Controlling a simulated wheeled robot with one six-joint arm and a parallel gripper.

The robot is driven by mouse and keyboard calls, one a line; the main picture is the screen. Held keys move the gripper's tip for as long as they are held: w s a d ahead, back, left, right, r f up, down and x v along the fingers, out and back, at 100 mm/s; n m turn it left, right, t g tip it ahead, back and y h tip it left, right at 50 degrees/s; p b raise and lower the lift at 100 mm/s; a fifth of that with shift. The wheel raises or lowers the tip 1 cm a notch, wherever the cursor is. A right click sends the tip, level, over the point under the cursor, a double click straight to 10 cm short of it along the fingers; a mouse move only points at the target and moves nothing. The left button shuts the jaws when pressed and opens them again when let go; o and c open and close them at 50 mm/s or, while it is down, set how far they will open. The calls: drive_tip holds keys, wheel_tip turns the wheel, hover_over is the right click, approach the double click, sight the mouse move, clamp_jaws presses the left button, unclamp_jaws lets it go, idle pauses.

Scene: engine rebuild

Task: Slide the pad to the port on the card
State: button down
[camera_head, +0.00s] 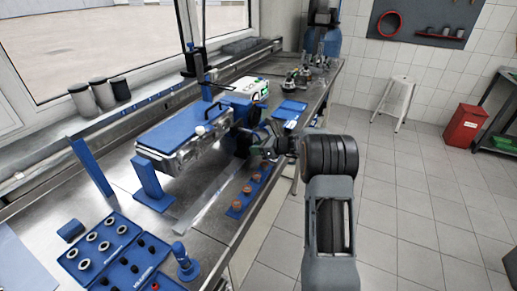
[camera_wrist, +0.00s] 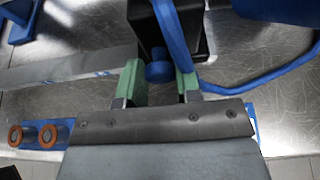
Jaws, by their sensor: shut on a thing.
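My gripper (camera_wrist: 160,80) has green fingertips on both sides of a small blue round piece (camera_wrist: 158,72), and it is shut on it. A black block (camera_wrist: 168,25) lies just beyond this piece, with a blue bar or hose crossing it. In the head view my gripper (camera_head: 244,140) is at the right end of the blue-topped engine block (camera_head: 186,128), partly hidden by my wrist. I cannot tell which part is the pad, nor make out a port or card for certain.
A pale flat strip (camera_wrist: 70,68) lies left of the fingers. A blue holder with copper-coloured rings (camera_wrist: 38,134) is near the bench edge. Blue trays of parts (camera_head: 110,246) stand at the near left. A blue plate (camera_head: 290,109) lies farther back.

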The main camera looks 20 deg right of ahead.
drive_tip(key=c, duration=0.8)
unclamp_jaws()
drive_tip(key=shift+w+d, duration=0.1)
drive_tip(key=shift+w, duration=0.05)
drive_tip(key=b+v, duration=0.1)
drive_tip(key=v, duration=1.3)
